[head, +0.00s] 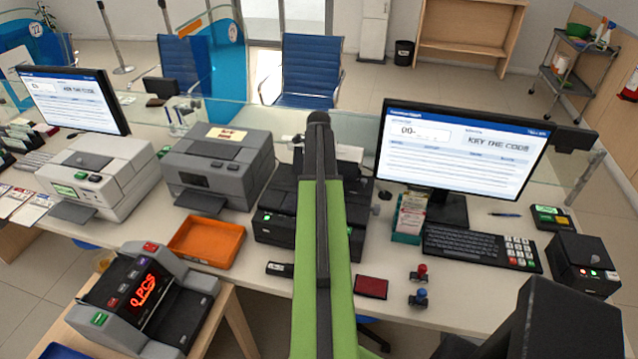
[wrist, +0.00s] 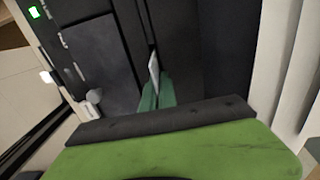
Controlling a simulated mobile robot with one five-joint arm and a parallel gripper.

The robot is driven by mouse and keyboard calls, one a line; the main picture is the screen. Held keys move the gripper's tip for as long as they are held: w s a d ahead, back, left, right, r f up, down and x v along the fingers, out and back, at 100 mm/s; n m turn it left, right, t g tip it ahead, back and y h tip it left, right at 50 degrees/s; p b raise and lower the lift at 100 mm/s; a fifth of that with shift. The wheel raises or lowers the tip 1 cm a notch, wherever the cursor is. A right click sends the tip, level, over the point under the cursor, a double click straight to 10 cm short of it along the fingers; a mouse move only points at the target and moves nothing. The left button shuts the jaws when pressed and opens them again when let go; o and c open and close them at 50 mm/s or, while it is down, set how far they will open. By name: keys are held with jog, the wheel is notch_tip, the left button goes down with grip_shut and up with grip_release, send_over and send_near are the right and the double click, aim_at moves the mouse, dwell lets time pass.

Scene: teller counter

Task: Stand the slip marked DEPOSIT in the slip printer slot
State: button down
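In the wrist view, my gripper (wrist: 157,92) has its green fingers close together on a thin white slip (wrist: 154,65) seen nearly edge-on; no marking on it can be read. The slip's far end is at a narrow gap in a black machine (wrist: 103,60), which looks like the slip printer. I cannot tell how deep it goes in. In the head view, the black printer (head: 276,205) is partly hidden behind my green arm, and my fingertips are hidden there too.
A green holder with slips (head: 409,220) stands right of the printer, beside the monitor (head: 455,150) and keyboard (head: 472,247). A grey printer (head: 215,165) and an orange tray (head: 206,241) are to the left.

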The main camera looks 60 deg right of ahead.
jog(key=c, duration=1.6)
grip_release()
notch_tip(320, 180, up, 7)
jog(key=p, duration=0.7)
